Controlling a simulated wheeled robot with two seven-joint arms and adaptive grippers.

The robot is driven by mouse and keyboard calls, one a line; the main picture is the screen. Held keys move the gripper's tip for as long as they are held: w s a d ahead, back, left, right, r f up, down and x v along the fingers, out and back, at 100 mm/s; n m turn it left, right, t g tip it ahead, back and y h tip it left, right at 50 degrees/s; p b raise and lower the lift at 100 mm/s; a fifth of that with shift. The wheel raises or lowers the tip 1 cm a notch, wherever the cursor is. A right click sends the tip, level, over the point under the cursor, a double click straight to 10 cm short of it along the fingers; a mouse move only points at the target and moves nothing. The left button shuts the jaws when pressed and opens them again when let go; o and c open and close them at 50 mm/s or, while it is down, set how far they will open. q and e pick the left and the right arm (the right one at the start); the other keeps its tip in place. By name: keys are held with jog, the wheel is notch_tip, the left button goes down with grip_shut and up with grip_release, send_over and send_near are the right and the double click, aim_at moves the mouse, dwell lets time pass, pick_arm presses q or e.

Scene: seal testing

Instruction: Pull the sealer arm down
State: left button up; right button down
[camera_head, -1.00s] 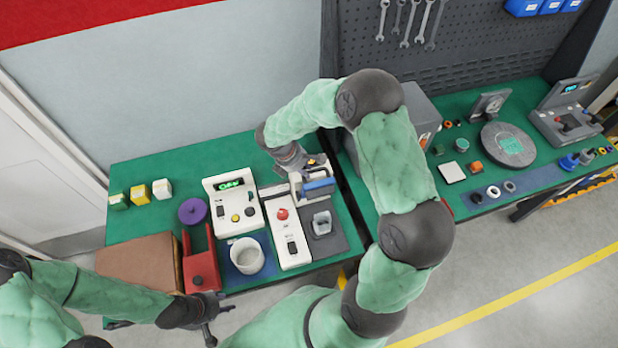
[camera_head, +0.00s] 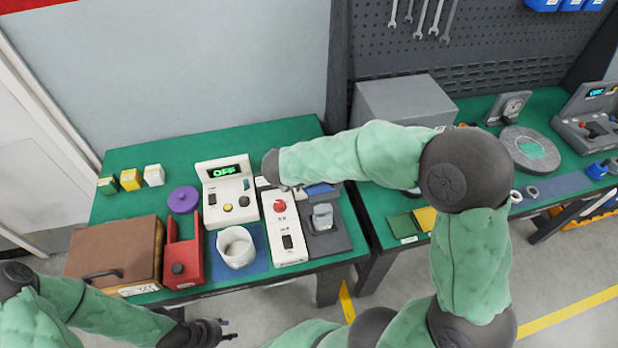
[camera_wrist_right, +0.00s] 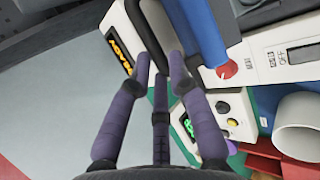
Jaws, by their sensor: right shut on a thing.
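The sealer stands at the right of the green table, mostly hidden behind my right arm in the head view. A strip of its blue arm (camera_head: 320,190) shows below my forearm. In the right wrist view the blue sealer arm (camera_wrist_right: 204,32) and a black handle loop (camera_wrist_right: 160,28) show clearly. My right gripper (camera_wrist_right: 160,70) is shut on the black handle, its purple-grey fingers around it. In the head view its fingers are hidden behind my wrist. My left gripper (camera_head: 226,329) is open and empty, in front of the table's front edge.

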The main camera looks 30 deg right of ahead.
aim_at(315, 193)
jog(key=shift+s+a+f+m+t+h+b, duration=0.2)
jog(key=shift+s+f+t+b, duration=0.4)
jog(key=shift+b, duration=1.35)
jog(key=shift+s+a+f+m+t+h+b, duration=0.1)
jog(key=shift+s+a+f+t+h+b, duration=0.2)
jog(key=shift+s+f+b, duration=1.1)
jog(key=shift+s+a+r+m+t+h+b, duration=0.1)
jog(key=shift+s+a+t+h+b, duration=0.3)
jog(key=shift+b, duration=2.05)
jog(key=s+f+b, duration=0.3)
jog(key=f+b, duration=0.2)
jog(key=shift+a+f+y, duration=0.2)
jog(key=shift+a+y, duration=0.1)
jog(key=c, duration=1.4)
grip_release()
jog(key=shift+o, duration=0.6)
jog(key=shift+s+a, duration=0.1)
jog(key=shift+a, duration=0.05)
jog(key=shift+r, duration=0.15)
